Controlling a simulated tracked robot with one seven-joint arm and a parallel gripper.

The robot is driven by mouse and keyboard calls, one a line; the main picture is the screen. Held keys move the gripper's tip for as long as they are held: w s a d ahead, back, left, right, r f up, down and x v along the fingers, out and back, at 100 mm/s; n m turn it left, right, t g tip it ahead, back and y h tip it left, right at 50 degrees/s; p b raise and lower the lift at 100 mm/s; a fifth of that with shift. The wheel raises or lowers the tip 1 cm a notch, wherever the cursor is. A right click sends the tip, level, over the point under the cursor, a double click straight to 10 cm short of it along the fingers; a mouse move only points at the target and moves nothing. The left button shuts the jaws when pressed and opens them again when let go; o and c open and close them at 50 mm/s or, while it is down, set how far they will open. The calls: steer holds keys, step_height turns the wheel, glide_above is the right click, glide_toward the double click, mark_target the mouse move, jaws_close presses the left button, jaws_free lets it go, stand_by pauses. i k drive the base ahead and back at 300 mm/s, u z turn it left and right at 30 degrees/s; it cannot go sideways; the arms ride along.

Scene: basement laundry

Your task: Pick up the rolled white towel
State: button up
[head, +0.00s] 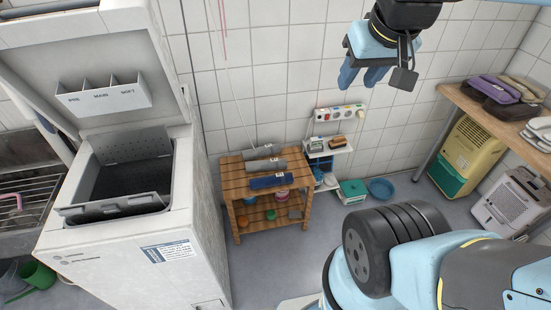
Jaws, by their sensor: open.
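Rolled textiles with small pale tags lie side by side on a low wooden table: a grey roll (256,153) at the back, a lighter grey roll (264,167) in the middle and a dark blue roll (271,182) at the front. None looks plainly white, so I cannot tell which is the rolled white towel. My gripper (362,78) is at the upper right in the head view, in front of the tiled wall. Its blue fingers are apart, with nothing seen between them. It is well away from the rolls.
The wooden table (233,178) has a lower shelf with small items. A top-loading washer (120,245) with raised lid stands left of it. A white shelf (318,155), power strip (340,112) and blue basin (381,188) are to its right. A wooden bench (470,105) holds folded cloths.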

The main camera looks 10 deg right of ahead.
mark_target(274, 164)
steer(key=u, duration=0.2)
steer(key=i, duration=0.9)
steer(key=z, duration=0.1)
